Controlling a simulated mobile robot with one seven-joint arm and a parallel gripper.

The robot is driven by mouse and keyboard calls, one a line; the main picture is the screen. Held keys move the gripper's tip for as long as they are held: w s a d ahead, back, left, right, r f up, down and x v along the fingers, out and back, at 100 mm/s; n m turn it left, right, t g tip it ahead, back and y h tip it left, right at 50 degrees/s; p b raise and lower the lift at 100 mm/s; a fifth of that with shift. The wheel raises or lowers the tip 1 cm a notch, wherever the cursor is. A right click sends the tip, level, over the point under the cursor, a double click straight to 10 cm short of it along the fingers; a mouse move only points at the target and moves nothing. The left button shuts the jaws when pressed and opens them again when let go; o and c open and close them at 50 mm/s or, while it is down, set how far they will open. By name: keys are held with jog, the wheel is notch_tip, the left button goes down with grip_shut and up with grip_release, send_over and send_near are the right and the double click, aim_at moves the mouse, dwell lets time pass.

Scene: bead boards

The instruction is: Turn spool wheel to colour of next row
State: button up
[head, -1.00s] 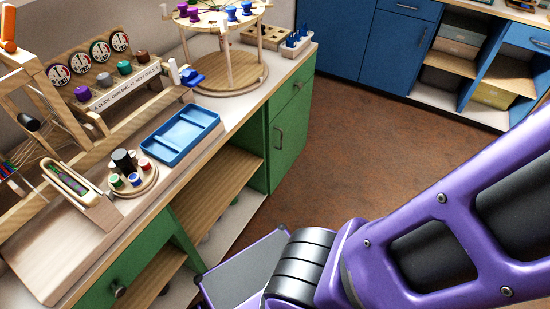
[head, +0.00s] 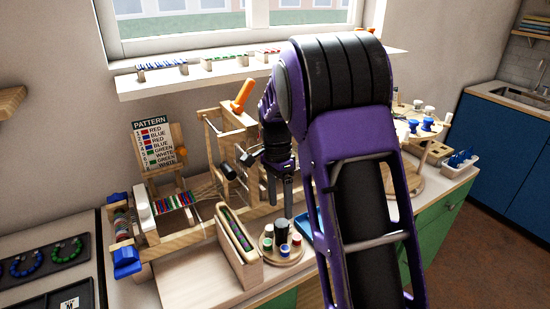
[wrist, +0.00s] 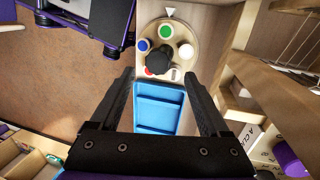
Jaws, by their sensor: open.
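The spool wheel (head: 275,259) is a small round wooden disc on the bench. In the wrist view (wrist: 181,36) it carries green (wrist: 165,31), blue (wrist: 144,46), white (wrist: 186,51) and red spools around a black knob (wrist: 158,59). The green spool lies nearest a white triangular pointer (wrist: 169,12). The red one is partly hidden by the knob. My gripper (wrist: 160,76) is open and empty. It points down above the bench, with the knob showing between its fingers. The pattern card (head: 158,145) lists red, blue, red, blue, green, white, green, white.
A blue tray (wrist: 156,102) lies beside the wheel. A wooden holder (head: 238,236) stands left of it, with the bead loom (head: 176,203) further left. Wooden frames stand behind. A spool carousel (head: 432,150) is at the right.

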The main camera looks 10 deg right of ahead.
notch_tip(320, 180, up, 10)
jog(key=s+t, duration=0.2)
jog(key=t, duration=0.1)
send_near(282, 223)
notch_tip(282, 223, down, 10)
jog(key=shift+w+r+b, duration=0.15)
jog(key=shift+r+b, duration=0.05)
jog(key=shift+b, duration=0.55)
jog(key=shift+c, duration=0.3)
jog(key=shift+d, duration=0.1)
grip_shut()
